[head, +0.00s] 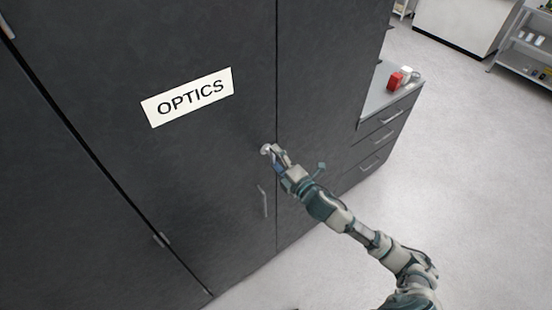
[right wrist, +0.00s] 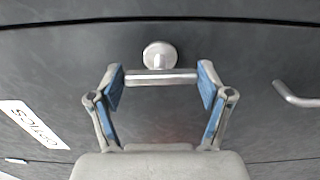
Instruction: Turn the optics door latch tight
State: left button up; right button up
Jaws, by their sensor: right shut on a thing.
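The optics door (head: 190,150) is a dark panel with a white OPTICS label (head: 187,97), and it appears closed. Its latch (head: 266,149) is a small silver knob near the door's right edge. In the right wrist view the latch (right wrist: 160,78) shows a round base and a straight crossbar. My right gripper (head: 277,158) is at the latch. In the right wrist view its blue-padded fingers (right wrist: 160,80) are at the two ends of the crossbar, shut on it. My left gripper is not in view.
A silver door handle (head: 263,202) is below the latch. To the right is a drawer unit (head: 376,135) with a red item (head: 395,81) and a white item (head: 406,71) on top. Open floor (head: 470,190) lies to the right.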

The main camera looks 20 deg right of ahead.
jog(key=shift+d, duration=0.1)
jog(key=o, duration=1)
jog(key=shift+w, duration=0.1)
jog(key=shift+o, duration=0.5)
jog(key=shift+w+d+f, duration=0.1)
jog(key=shift+s, duration=0.25)
jog(key=v, duration=1.1)
jog(key=shift+s+d, duration=0.2)
jog(key=shift+s, duration=0.05)
